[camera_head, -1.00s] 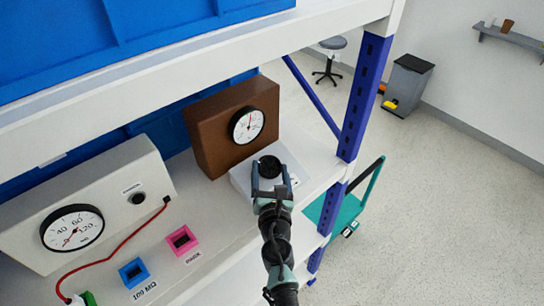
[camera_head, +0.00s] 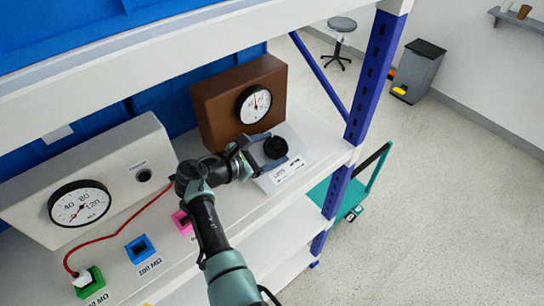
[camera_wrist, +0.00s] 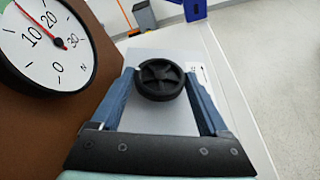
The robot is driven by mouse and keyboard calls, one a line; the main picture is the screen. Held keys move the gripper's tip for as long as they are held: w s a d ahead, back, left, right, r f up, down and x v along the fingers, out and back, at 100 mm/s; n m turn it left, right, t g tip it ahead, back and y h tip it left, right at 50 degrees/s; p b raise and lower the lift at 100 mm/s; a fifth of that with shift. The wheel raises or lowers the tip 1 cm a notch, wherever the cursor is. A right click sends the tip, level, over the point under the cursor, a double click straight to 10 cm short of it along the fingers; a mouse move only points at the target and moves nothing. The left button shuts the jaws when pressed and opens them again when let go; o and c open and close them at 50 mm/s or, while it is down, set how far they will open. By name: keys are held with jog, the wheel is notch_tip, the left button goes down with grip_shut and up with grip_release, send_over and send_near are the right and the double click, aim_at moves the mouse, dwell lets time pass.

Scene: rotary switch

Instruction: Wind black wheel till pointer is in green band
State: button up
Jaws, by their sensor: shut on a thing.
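The black wheel (camera_head: 275,147) sits on a white sloped box (camera_head: 296,168) on the shelf. My gripper (camera_head: 270,148) comes from the left in the head view and is shut on the wheel, one blue finger on each side. In the wrist view the spoked wheel (camera_wrist: 160,80) lies between the fingertips (camera_wrist: 161,82). The round dial (camera_head: 254,104) is on a brown box behind the wheel. Its red pointer (camera_wrist: 50,28) lies between 10 and 20 in the wrist view. A bit of green shows at the dial's left edge; the band is partly cut off.
At left a white meter box (camera_head: 150,140) has a second dial (camera_head: 80,203) and a red cable. A blue socket block (camera_head: 140,249), a pink one and a green one (camera_head: 88,281) stand in front. A blue shelf post (camera_head: 376,80) is at right.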

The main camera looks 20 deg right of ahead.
jog(key=g+b, duration=0.1)
jog(key=m+b, duration=0.1)
jog(key=shift+w+m+g+b, duration=0.25)
jog(key=shift+m+g+b, duration=0.05)
jog(key=shift+g+b, duration=0.1)
jog(key=shift+r+m+g+b, duration=0.1)
jog(key=shift+m+g+b, duration=0.2)
jog(key=shift+b, duration=0.15)
jog(key=shift+r, duration=0.15)
jog(key=o, duration=1.2)
jog(key=shift+d, duration=0.15)
jog(key=shift+o, duration=0.2)
jog(key=b+v, duration=0.1)
jog(key=v, duration=1.2)
